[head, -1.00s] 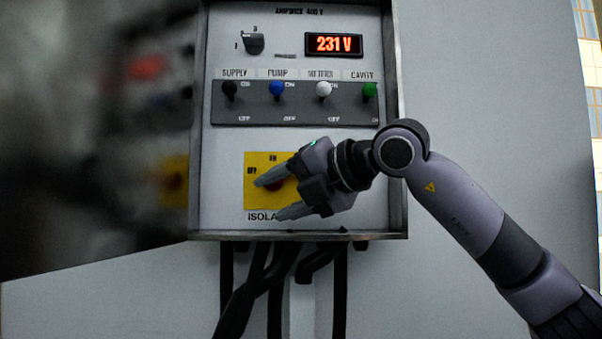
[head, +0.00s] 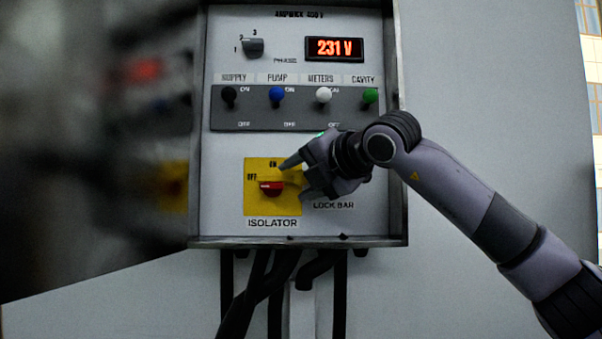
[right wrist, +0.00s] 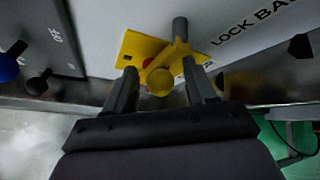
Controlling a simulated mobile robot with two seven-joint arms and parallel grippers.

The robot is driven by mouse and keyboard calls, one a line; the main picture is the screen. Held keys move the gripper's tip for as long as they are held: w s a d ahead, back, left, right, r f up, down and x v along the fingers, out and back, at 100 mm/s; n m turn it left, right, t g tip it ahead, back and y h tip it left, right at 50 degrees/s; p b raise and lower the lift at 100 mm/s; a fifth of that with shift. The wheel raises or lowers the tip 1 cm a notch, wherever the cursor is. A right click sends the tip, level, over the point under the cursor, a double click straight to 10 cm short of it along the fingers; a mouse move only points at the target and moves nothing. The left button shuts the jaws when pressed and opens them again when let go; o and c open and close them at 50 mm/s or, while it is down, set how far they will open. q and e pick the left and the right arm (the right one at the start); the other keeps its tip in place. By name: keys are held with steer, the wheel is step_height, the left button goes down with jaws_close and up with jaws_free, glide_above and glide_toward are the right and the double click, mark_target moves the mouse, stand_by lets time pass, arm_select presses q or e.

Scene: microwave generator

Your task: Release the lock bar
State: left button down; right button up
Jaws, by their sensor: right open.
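The red isolator handle (head: 271,188) lies level on its yellow plate (head: 252,207), pointing towards OFF. To its right is the LOCK BAR label (head: 334,205); my right gripper hides most of the bar above it in the head view. In the right wrist view, a yellow bar with a round knob (right wrist: 160,82) stands in front of the yellow plate, beside a grey peg (right wrist: 180,30). My right gripper (head: 296,181) is open. Its fingers (right wrist: 160,68) are either side of the yellow knob, with no clear contact visible. My left gripper is out of view.
Above are four coloured toggle switches on a dark strip (head: 300,118), a phase selector (head: 252,47) and a display (head: 334,48) reading 231 V. The cabinet door (head: 90,150) hangs open at the left. Dark cables (head: 262,290) run below the cabinet.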

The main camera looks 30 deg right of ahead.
jaws_close()
steer(key=shift+f, duration=0.1)
arm_select(q)
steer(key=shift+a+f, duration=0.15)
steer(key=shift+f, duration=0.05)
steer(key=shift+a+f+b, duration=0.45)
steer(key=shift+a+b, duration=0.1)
steer(key=shift+b, duration=0.1)
arm_select(e)
steer(key=shift+d+m+t, duration=0.1)
steer(key=shift+m+t, duration=0.2)
